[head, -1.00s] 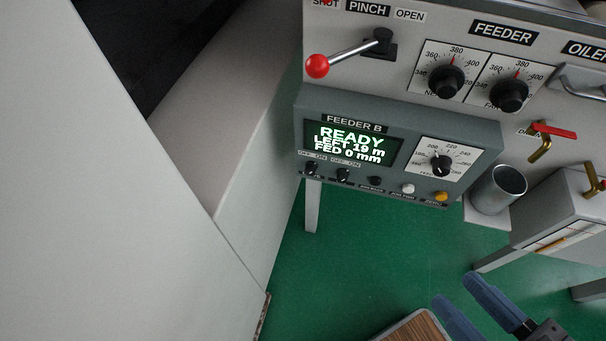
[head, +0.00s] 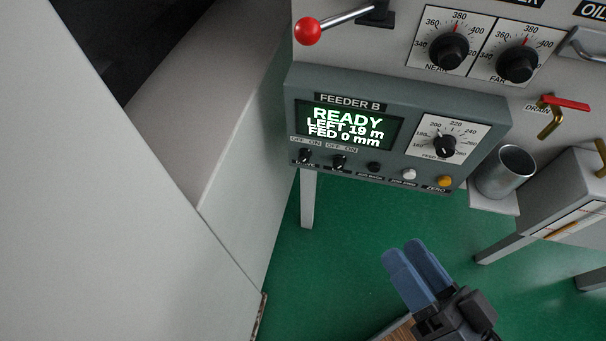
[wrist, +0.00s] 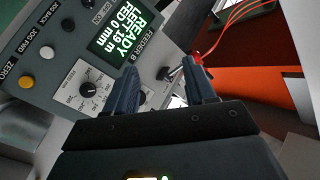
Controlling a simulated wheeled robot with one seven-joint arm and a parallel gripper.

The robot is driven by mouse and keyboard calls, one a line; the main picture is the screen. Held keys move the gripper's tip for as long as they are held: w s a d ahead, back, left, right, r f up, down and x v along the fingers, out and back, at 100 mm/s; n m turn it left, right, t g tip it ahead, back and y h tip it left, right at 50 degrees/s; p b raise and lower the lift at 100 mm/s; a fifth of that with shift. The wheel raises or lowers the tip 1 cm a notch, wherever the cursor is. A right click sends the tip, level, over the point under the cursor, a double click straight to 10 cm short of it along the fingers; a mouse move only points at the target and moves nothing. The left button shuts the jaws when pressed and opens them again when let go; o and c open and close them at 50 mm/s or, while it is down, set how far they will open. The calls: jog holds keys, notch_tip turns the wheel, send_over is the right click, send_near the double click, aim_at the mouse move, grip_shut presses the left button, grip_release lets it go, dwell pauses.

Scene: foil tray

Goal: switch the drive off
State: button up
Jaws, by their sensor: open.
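The grey Feeder B box (head: 400,95) hangs on the machine front. Its lit display (head: 346,125) reads READY, LEFT 19 m, FED 0 mm. Below the display are two black OFF/ON switches, a left one (head: 305,156) and a right one (head: 338,162). The small labels under them are too blurred to read, so I cannot tell which is the drive's. My gripper (head: 408,250) is open and empty, below and in front of the box, apart from it. In the wrist view, my gripper (wrist: 160,68) points past the box, with the display (wrist: 118,42) at upper left.
Right of the switches are black, white (head: 409,174) and yellow (head: 444,181) buttons, and a feed dial (head: 444,146) above. A red-knobbed lever (head: 308,32) sticks out above the box. A metal cup (head: 504,172) stands right. Green floor (head: 320,270) is open below; a pale panel (head: 120,190) fills the left.

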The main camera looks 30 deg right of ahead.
jog(key=w+a+f+m+t+h+b, duration=0.1)
jog(key=w+f+m+t+h+b, duration=0.25)
jog(key=w+f+m+b, duration=0.6)
jog(key=m+g+h+b, duration=0.3)
jog(key=m+h+b, duration=0.35)
jog(key=m, duration=1.25)
send_near(303, 161)
jog(key=w+h+p, duration=0.1)
jog(key=shift+x, duration=3.9)
jog(key=shift+d+f, duration=0.1)
jog(key=shift+f, duration=0.1)
jog(key=shift+c, duration=0.3)
jog(key=shift+n, duration=0.25)
jog(key=c, duration=1)
jog(key=shift+o, duration=0.2)
